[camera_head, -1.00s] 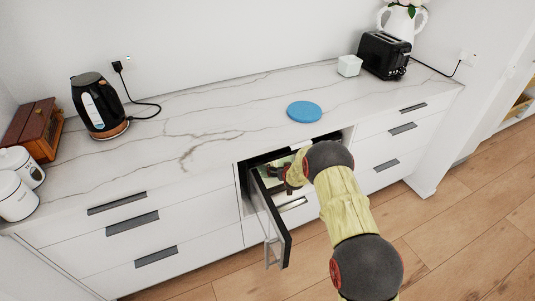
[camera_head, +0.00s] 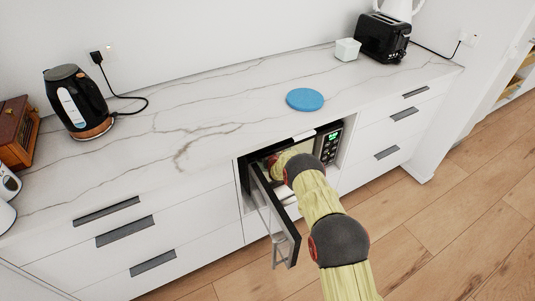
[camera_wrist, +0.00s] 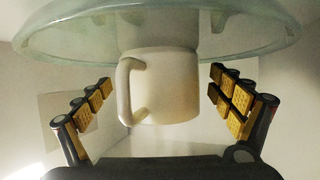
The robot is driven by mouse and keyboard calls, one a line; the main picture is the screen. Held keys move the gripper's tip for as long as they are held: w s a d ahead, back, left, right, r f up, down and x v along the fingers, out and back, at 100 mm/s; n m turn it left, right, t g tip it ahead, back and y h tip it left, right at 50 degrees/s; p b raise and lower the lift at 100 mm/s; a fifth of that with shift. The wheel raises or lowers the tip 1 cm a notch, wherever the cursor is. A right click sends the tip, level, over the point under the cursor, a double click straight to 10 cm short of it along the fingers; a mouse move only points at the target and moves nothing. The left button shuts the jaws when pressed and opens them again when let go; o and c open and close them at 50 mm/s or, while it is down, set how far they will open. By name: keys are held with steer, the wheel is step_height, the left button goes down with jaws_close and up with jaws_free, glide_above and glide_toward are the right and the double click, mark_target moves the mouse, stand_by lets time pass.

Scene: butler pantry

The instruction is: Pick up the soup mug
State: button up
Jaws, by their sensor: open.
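The soup mug (camera_wrist: 165,88), off-white with a handle on its left side, shows in the middle of the wrist view. That picture looks upside down, with the mug's base against the round glass turntable (camera_wrist: 80,32) at the top. My gripper (camera_wrist: 160,84) is open, with one padded finger on each side of the mug. Both fingers look apart from it, with a gap at the handle side and at the right. In the head view my arm reaches into the open microwave (camera_head: 330,143) below the counter; the gripper's fingers and the mug are hidden there.
The microwave door (camera_head: 276,222) stands open to the left of my arm. The counter (camera_head: 215,120) above holds a blue disc (camera_head: 305,99), a kettle (camera_head: 78,103), a white cube (camera_head: 347,49) and a toaster (camera_head: 384,37). Closed drawers flank the microwave niche.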

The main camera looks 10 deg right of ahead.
steer(key=shift+w+f, duration=0.15)
steer(key=shift+w, duration=0.5)
steer(key=shift+c, duration=0.3)
steer(key=c, duration=1.6)
steer(key=shift+c, duration=0.2)
